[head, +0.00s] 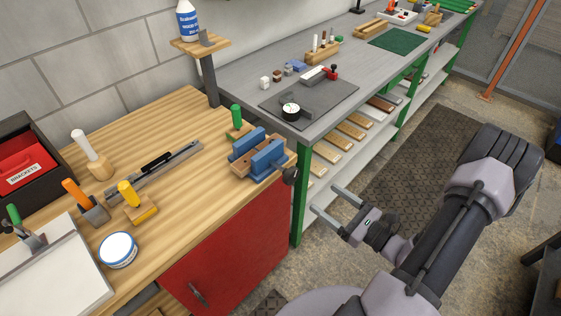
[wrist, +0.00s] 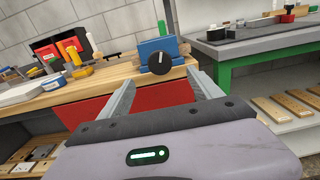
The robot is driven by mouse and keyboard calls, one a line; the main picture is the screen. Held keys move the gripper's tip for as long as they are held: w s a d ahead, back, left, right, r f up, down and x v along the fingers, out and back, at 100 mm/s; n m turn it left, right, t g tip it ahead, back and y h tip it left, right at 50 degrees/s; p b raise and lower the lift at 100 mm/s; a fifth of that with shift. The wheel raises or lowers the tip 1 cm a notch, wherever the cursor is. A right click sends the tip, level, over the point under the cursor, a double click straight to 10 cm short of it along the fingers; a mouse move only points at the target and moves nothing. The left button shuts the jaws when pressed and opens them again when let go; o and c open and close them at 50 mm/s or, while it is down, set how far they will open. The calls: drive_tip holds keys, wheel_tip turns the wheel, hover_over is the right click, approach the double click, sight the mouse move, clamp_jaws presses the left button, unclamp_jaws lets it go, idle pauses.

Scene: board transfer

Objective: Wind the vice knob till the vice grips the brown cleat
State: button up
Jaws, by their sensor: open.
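The vice (head: 268,158) has two blue jaws on a wooden base at the right front corner of the wooden bench. Its dark round knob (head: 290,175) faces out past the bench edge; in the wrist view the knob (wrist: 159,63) shows a white mark pointing up. Brown wood shows between the blue jaws and looks like the brown cleat (head: 247,148); whether both jaws touch it I cannot tell. My gripper (head: 324,198) is open and empty, out in front of the knob and apart from it. In the wrist view the knob appears between my two fingers (wrist: 163,84).
A green-handled tool (head: 236,117) stands close behind the vice. Yellow- and orange-handled tools, a white tin (head: 118,250) and a metal rail lie farther left. A grey bench (head: 240,78) with green legs stands behind at right. The space between gripper and knob looks clear.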

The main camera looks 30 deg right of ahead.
sight(289, 174)
drive_tip(key=b+x, duration=0.3)
drive_tip(key=x, duration=1.4)
drive_tip(key=shift+a, duration=0.2)
drive_tip(key=shift+c, duration=0.4)
drive_tip(key=c, duration=1.2)
drive_tip(key=shift+c, duration=0.2)
drive_tip(key=shift+p, duration=0.3)
drive_tip(key=m+p, duration=0.4)
drive_tip(key=m, duration=0.4)
drive_tip(key=shift+d+f, duration=0.1)
drive_tip(key=shift+d, duration=0.05)
drive_tip(key=shift+m, duration=0.4)
